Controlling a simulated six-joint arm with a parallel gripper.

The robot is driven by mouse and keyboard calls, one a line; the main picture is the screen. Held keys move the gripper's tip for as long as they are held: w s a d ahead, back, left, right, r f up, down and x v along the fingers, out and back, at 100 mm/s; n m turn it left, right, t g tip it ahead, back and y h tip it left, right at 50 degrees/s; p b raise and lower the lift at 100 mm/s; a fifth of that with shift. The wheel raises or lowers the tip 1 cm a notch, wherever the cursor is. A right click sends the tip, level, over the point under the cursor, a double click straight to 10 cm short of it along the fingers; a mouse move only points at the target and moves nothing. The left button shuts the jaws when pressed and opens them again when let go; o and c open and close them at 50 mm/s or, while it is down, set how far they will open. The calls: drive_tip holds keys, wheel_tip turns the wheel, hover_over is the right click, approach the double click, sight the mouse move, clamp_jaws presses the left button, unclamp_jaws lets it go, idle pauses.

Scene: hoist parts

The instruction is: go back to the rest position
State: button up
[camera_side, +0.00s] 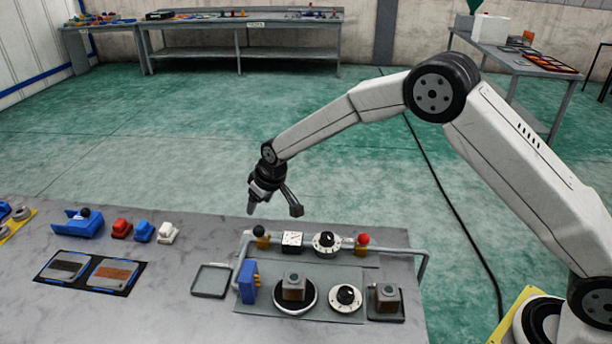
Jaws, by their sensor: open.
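My gripper (273,206) hangs in the air above the back edge of the table, to the left of the arm's elbow. Its two fingers are spread apart and nothing is between them. It is above and behind the grey pipe frame, apart from the parts on the table. One brown-topped block (294,287) sits on a round black-and-white base. Another brown-topped block (387,297) sits on a dark square base at the right.
The grey pipe frame (397,250) carries a red-knobbed part (362,243), a dial (326,243) and a white gauge (292,241). A blue block (248,282), an empty square tray (211,281) and small red, blue and white parts stand left. Bare tabletop (120,310) lies front left.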

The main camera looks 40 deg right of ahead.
drive_tip(key=s+d+r+m, duration=0.1)
drive_tip(key=s+d, duration=0.3)
drive_tip(key=s, duration=0.6)
drive_tip(key=s+d+r+m+g, duration=0.1)
drive_tip(key=s+d, duration=0.3)
drive_tip(key=s, duration=0.7)
drive_tip(key=s+d+r+m+h, duration=0.1)
drive_tip(key=s+d+r, duration=0.2)
drive_tip(key=s, duration=0.8)
drive_tip(key=shift+d+g, duration=0.4)
drive_tip(key=shift+d, duration=0.65)
drive_tip(key=shift+r, duration=0.1)
